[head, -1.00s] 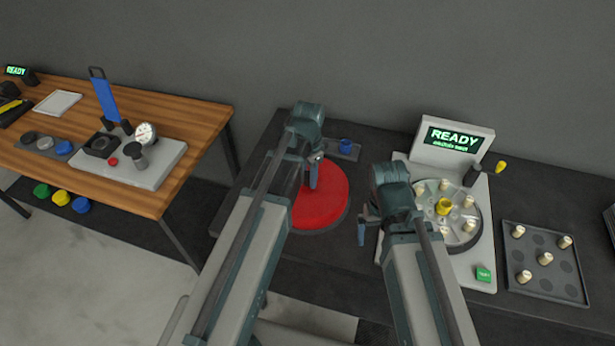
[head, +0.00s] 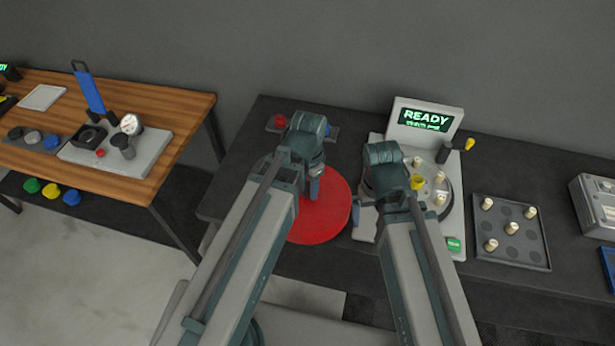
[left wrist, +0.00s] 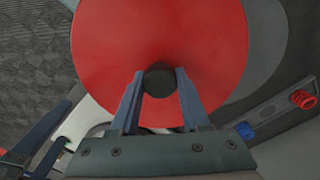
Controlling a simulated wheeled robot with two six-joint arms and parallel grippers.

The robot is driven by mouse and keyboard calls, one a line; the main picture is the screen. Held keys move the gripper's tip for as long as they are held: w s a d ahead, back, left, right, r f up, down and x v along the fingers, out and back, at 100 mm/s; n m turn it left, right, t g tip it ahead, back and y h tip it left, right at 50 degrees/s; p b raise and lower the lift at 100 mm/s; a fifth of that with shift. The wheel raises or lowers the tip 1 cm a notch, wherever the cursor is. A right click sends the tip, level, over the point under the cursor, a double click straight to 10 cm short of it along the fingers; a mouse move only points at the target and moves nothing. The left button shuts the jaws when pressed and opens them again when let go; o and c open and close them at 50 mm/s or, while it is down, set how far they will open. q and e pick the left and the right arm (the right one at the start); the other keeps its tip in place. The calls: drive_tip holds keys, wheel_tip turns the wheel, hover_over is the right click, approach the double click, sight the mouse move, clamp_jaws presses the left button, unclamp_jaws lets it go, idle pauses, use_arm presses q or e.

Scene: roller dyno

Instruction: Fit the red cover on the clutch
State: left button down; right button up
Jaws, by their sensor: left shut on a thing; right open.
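The red cover (head: 332,212) is a wide round disc with a dark knob (left wrist: 160,80) at its centre. My left gripper (head: 315,188) is shut on that knob; both fingers show beside it in the left wrist view (left wrist: 160,92). The cover appears raised and off-centre over a grey round rest (left wrist: 265,50). The clutch (head: 440,200) is a round plate with pale rollers and a yellow hub (head: 417,183), on a white base right of the cover. My right arm hides its left part. My right gripper (head: 358,218) is open between cover and clutch.
A READY screen (head: 425,118) stands behind the clutch. A dark tray (head: 512,240) with several rollers lies to its right. A small holder with red (head: 280,120) and blue knobs (left wrist: 244,130) is behind the cover. A wooden bench (head: 180,110) stands left.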

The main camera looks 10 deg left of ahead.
use_arm(q)
drive_tip(key=shift+s+d+r, duration=0.1)
drive_tip(key=shift+s+d, duration=0.25)
drive_tip(key=shift+s, duration=0.15)
wheel_tip(320, 180, up, 10)
drive_tip(key=p, duration=0.9)
drive_tip(key=shift+p, duration=0.4)
drive_tip(key=shift+f, duration=0.25)
use_arm(e)
wheel_tip(320, 180, up, 10)
drive_tip(key=shift+s+d+f, duration=0.2)
use_arm(q)
drive_tip(key=shift+w, duration=0.1)
